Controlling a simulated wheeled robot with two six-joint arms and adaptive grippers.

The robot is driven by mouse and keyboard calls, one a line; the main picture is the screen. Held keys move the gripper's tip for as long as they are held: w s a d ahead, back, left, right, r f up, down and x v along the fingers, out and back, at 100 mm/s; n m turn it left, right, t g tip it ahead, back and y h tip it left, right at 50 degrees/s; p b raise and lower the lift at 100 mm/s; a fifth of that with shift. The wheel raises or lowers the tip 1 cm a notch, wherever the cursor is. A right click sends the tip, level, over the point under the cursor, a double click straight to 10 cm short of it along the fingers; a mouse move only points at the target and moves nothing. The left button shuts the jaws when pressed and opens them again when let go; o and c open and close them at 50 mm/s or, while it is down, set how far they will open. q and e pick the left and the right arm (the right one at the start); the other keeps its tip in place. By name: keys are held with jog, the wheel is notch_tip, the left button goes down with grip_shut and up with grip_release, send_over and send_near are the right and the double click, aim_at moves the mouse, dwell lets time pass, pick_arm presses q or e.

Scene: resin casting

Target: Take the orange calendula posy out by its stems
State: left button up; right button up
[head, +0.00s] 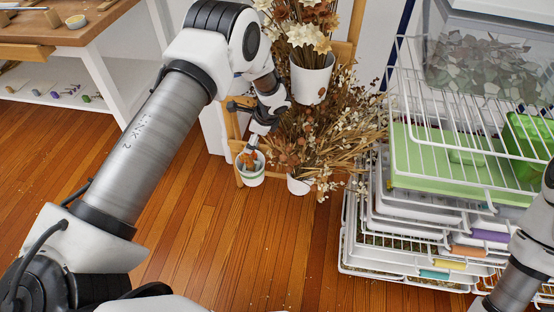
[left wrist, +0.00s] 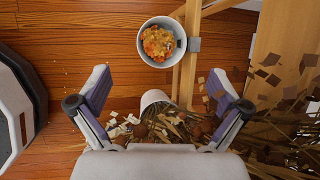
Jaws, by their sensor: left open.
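The orange calendula posy (head: 247,160) stands in a small white pot (head: 251,179) with a green band, on the floor at the foot of a wooden stand. In the left wrist view its orange and yellow heads (left wrist: 158,43) fill the mouth of the white pot (left wrist: 144,56); the stems are hidden. My left gripper (head: 254,138) is just above the posy in the head view. My right gripper is out of view.
Dried flowers (head: 325,125) crowd beside the posy on the right, with one white pot (head: 299,185) below and another (head: 312,80) higher up. A wooden leg (left wrist: 188,60) stands close to the posy's pot. Wire racks (head: 430,215) fill the right; floor at left is clear.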

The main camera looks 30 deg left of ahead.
aim_at(250, 162)
pick_arm(q)
jog(key=shift+x, duration=0.85)
jog(key=shift+f, duration=0.1)
jog(key=b+x, duration=0.1)
jog(key=x, duration=0.6)
jog(key=shift+s+d+f+b, duration=0.1)
jog(key=shift+b, duration=0.3)
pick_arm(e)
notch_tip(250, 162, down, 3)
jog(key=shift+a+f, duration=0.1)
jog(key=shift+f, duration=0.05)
pick_arm(q)
jog(key=c, duration=1.2)
jog(key=shift+r, duration=0.3)
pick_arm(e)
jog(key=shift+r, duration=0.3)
